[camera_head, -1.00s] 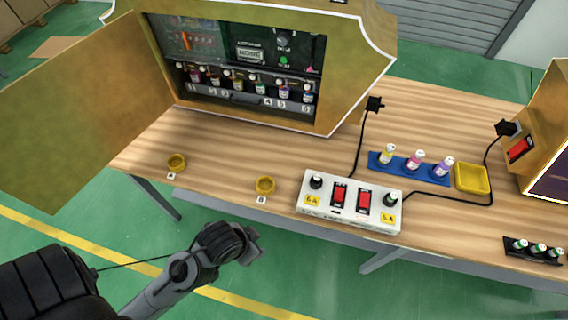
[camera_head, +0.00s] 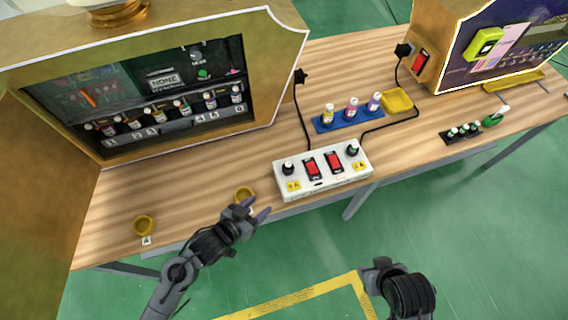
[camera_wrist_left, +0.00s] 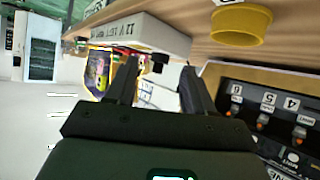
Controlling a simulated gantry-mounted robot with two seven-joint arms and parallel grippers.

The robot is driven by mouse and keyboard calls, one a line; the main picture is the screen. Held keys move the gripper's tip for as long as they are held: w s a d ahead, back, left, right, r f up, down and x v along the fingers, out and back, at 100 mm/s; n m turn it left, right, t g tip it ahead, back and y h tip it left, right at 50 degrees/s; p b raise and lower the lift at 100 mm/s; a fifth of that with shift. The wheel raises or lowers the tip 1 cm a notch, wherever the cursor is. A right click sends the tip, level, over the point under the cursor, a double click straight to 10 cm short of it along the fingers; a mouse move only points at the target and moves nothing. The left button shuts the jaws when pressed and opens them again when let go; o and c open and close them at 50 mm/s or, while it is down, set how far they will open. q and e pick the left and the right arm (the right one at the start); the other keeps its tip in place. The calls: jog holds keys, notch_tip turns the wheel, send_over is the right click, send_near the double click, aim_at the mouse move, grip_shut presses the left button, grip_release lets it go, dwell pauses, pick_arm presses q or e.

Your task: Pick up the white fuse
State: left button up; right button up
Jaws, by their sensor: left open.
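I cannot make out a white fuse for certain. My left gripper (camera_head: 254,209) is open and empty at the table's front edge, left of the box and overlapping a yellow cup (camera_head: 243,192). In the left wrist view its open fingers (camera_wrist_left: 158,78) show with the white box (camera_wrist_left: 140,31) beyond. My right gripper (camera_head: 380,268) is low in the head view; its jaws are unclear.
A second yellow cup (camera_head: 144,226) is at the left. A blue rack (camera_head: 348,121) of bottles and a yellow tray (camera_head: 397,101) lie behind the box. A black rack (camera_head: 462,134) with small green-topped items is at the right. A gold vending cabinet (camera_head: 150,155) stands at the left; cables cross the table.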

pick_arm(q)
jog(key=m+h+p, duration=0.1)
jog(key=m+h, duration=0.1)
send_near(286, 166)
jog(key=b+x, duration=0.1)
jog(key=x, duration=0.4)
jog(key=shift+a+f, duration=0.15)
jog(key=shift+f, duration=0.05)
jog(key=b+x, duration=0.1)
jog(key=x, duration=0.3)
jog(key=shift+r, duration=0.1)
pick_arm(e)
jog(key=shift+w+f, duration=0.1)
pick_arm(q)
jog(key=shift+c, duration=0.5)
pick_arm(e)
jog(key=shift+a, duration=0.1)
pick_arm(q)
grip_shut()
pick_arm(e)
jog(key=shift+a, duration=0.1)
